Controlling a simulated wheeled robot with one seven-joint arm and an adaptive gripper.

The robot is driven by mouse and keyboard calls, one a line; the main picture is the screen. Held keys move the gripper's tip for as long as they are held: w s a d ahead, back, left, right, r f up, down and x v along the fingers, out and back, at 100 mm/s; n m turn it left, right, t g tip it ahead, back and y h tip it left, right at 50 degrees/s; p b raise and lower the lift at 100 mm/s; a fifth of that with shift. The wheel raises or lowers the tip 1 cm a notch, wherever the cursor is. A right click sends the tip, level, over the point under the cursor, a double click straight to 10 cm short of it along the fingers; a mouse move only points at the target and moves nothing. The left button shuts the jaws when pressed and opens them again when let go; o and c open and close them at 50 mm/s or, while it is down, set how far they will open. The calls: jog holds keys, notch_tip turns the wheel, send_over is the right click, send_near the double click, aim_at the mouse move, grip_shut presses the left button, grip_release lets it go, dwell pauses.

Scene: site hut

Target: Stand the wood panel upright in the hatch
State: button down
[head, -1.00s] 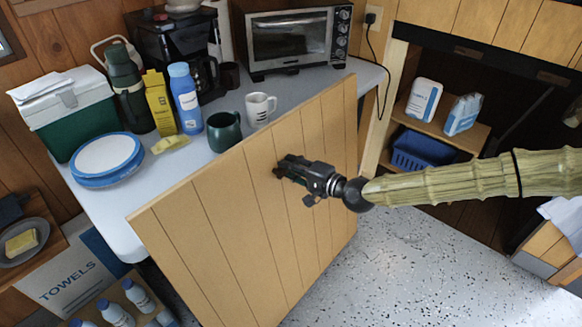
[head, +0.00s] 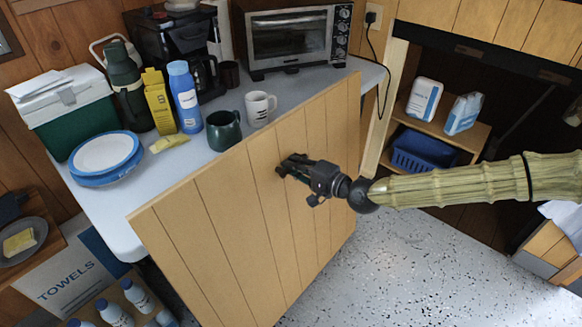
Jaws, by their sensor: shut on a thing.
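The wood panel (head: 225,228) is a large, light-brown board with vertical grooves. It stands tilted in front of the counter, with its top edge slanting up to the right. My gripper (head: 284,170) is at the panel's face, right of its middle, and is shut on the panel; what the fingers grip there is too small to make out. The hatch (head: 440,105) is the dark framed opening at the right, with shelves inside. The panel is outside the hatch, to its left.
The counter (head: 95,205) behind the panel carries a toaster oven (head: 290,38), mugs (head: 224,131), bottles, plates (head: 104,155) and a green cooler (head: 65,110). A blue basket (head: 422,155) and white containers sit on the hatch shelves. The speckled floor (head: 430,270) at lower right is clear.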

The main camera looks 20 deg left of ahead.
jog(key=shift+d+r, duration=0.2)
jog(key=shift+r, duration=0.2)
jog(key=shift+s+d, duration=0.1)
jog(key=shift+s+d+r+y+b, duration=0.25)
jog(key=shift+d+r+y+b, duration=0.15)
jog(key=shift+d+r+b, duration=0.25)
jog(key=shift+d+b, duration=0.2)
jog(key=shift+b, duration=0.1)
dwell(0.3)
jog(key=shift+s+d+r+y+b, duration=0.3)
jog(key=shift+d+r+b, duration=0.15)
jog(key=shift+d, duration=0.2)
jog(key=shift+d+b, duration=0.2)
jog(key=shift+b, duration=0.15)
jog(key=shift+s+d+r+t+y+b, duration=0.3)
jog(key=shift+d+r+b, duration=0.05)
jog(key=shift+d+b, duration=0.25)
jog(key=shift+r, duration=0.15)
